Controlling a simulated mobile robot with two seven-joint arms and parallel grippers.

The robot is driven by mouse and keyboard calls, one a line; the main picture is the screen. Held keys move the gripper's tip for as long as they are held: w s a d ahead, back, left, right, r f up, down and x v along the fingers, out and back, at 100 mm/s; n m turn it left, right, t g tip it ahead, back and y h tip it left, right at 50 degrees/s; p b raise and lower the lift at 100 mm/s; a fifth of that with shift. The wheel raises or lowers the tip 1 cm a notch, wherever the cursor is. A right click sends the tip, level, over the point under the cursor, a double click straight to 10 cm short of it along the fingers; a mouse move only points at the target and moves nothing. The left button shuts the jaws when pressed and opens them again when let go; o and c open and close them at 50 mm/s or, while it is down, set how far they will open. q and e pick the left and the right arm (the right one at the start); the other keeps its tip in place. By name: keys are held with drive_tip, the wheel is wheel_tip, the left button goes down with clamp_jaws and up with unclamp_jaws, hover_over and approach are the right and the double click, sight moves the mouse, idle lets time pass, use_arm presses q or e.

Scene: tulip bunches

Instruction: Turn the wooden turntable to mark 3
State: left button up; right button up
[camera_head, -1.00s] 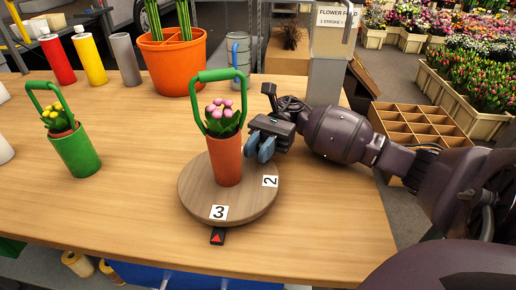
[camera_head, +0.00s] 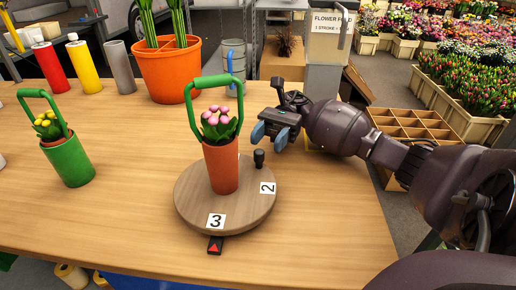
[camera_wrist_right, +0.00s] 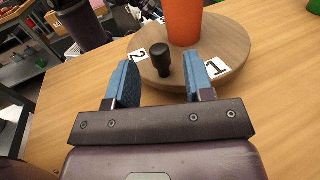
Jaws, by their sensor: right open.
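The round wooden turntable (camera_head: 190,205) sits on the table with an orange-red pot (camera_head: 221,168) of pink tulips with a green handle on it. Label 3 (camera_head: 216,221) is at its front, close to the black marker with a red triangle (camera_head: 215,246) on the table. Label 2 (camera_head: 267,188) is on its right side. A black knob (camera_head: 259,157) stands at its back right rim. My right gripper (camera_head: 268,136) is open just behind the knob. In the right wrist view the knob (camera_wrist_right: 160,58) shows beyond and between the open fingers (camera_wrist_right: 162,82), with label 1 (camera_wrist_right: 217,68) to its right. My left gripper is not in view.
A green pot (camera_head: 69,160) with yellow tulips stands on the left. A large orange bucket (camera_head: 168,72), bottles and a grey cylinder (camera_head: 119,67) are at the back. The front right of the table is clear.

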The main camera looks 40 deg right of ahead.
drive_tip(key=v, duration=0.3)
drive_tip(key=shift+w+d, duration=0.1)
drive_tip(key=shift+d, duration=0.1)
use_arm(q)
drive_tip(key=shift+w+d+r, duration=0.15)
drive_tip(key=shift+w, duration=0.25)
use_arm(e)
drive_tip(key=shift+w+d, duration=0.1)
drive_tip(key=shift+d, duration=0.25)
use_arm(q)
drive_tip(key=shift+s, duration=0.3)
